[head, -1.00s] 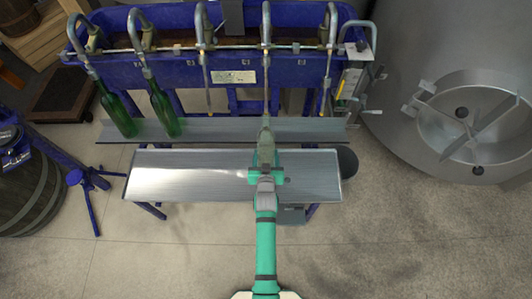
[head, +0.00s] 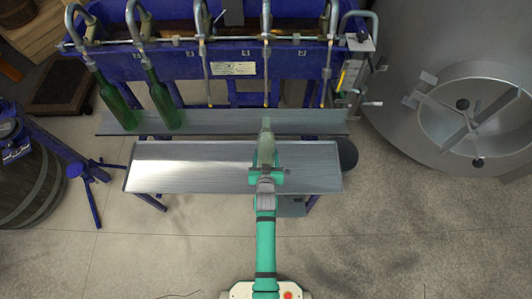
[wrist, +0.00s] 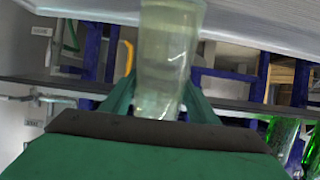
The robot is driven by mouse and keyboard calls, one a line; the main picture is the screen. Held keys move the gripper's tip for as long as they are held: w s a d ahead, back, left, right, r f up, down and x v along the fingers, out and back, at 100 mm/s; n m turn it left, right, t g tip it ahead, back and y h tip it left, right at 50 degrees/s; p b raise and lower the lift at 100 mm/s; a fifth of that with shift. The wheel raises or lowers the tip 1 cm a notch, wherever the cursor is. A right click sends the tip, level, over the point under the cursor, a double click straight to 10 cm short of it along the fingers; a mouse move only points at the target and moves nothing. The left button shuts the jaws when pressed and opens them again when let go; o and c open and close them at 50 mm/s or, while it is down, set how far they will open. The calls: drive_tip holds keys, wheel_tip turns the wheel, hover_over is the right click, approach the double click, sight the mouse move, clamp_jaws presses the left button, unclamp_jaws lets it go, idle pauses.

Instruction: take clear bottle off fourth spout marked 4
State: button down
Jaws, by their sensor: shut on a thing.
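The clear bottle (head: 266,147) is held by my gripper (head: 266,175) over the front metal shelf. In the wrist view the clear bottle (wrist: 165,60) stands between the green fingers of my gripper (wrist: 155,100), which is shut on it. Pale liquid shows inside. The fourth spout (head: 266,75), counted from the left, hangs down behind the bottle with its tip free. The bottle's mouth is apart from that spout. I cannot read a number 4 on the machine.
The front metal shelf (head: 190,170) is otherwise clear. A steel tank (head: 430,60) stands at the right and a barrel (head: 35,185) at the left.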

drive_tip(key=shift+f+v, duration=0.15)
drive_tip(key=shift+v, duration=1.5)
drive_tip(key=shift+f+v, duration=0.15)
drive_tip(key=shift+v, duration=1.45)
drive_tip(key=shift+s, duration=0.1)
